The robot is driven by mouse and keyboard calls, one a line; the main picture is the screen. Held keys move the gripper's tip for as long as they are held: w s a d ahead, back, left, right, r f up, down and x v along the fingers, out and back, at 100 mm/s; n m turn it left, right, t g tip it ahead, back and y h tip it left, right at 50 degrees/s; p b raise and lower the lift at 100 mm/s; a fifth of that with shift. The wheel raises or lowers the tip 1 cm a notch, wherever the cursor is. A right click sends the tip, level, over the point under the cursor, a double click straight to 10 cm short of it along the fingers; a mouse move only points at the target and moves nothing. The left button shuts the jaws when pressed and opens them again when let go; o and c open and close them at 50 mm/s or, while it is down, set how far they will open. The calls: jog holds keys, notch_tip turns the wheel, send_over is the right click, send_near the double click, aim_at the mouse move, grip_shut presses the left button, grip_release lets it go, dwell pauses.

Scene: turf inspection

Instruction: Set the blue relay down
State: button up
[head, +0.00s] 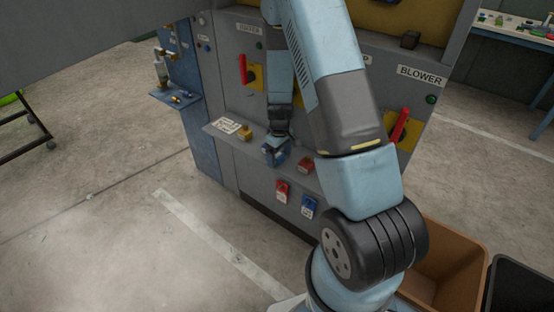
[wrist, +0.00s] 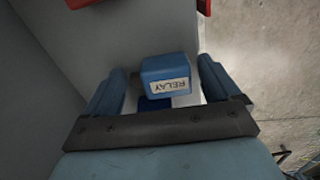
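The blue relay (wrist: 165,68) is a small block with a white RELAY label, upside down in the wrist view. It sits between the two fingers of my gripper (wrist: 165,85), with a gap visible on each side, so the gripper looks open around it. A darker blue patch shows just below the relay. In the head view my gripper (head: 275,155) points down at the grey shelf (head: 228,139) of the cabinet. There the relay is hard to tell from the blue fingers. The relay appears to rest on the shelf, but its underside is hidden.
A red block (head: 305,165) stands on the shelf right of my gripper. A brown bin (head: 455,255) stands at lower right.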

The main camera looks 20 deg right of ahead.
jog(key=c, duration=1)
jog(key=shift+c, duration=0.2)
jog(key=shift+r, duration=0.15)
